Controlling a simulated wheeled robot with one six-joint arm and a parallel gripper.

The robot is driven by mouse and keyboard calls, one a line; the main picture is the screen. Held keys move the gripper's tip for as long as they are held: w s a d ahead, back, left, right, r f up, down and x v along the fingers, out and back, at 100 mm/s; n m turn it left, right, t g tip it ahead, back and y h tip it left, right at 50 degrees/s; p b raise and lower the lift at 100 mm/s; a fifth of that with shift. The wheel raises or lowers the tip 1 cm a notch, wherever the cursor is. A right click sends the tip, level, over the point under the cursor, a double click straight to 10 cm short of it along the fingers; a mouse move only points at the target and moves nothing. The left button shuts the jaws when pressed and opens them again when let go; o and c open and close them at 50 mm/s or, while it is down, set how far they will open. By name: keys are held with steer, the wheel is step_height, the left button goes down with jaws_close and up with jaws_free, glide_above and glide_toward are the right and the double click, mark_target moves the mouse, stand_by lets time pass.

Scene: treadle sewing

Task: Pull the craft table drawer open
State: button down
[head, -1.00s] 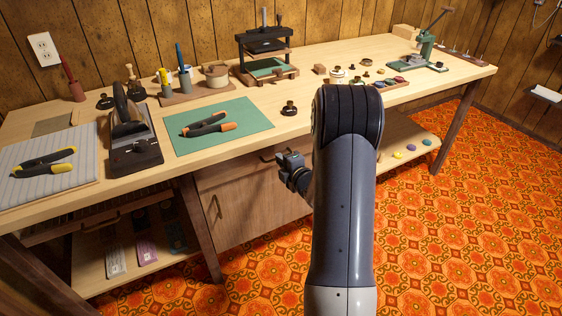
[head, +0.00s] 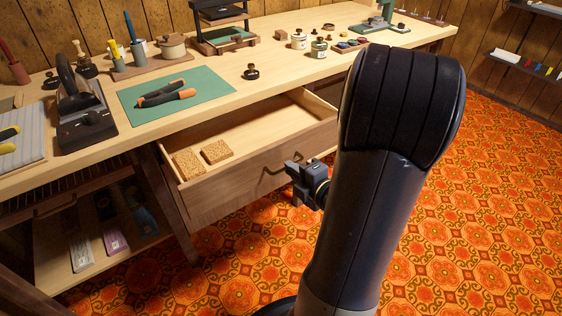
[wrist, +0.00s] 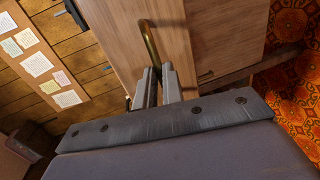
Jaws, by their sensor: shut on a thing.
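The craft table drawer (head: 245,172) stands pulled well out from under the tabletop in the head view. My gripper (head: 292,172) is at the right part of the handle. In the wrist view its fingers (wrist: 158,76) are shut on the handle's near end. My arm hides the drawer's surroundings to the right.
A lower shelf (head: 75,290) is at the left. Patterned carpet in front of the drawer is clear.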

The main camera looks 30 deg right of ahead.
steer(key=shift+f+v, duration=0.25)
steer(key=shift+v, duration=1.05)
steer(key=shift+s, duration=0.1)
steer(key=c, duration=1.5)
jaws_free()
steer(key=shift+p+v, duration=1.1)
steer(key=shift+v, duration=4.3)
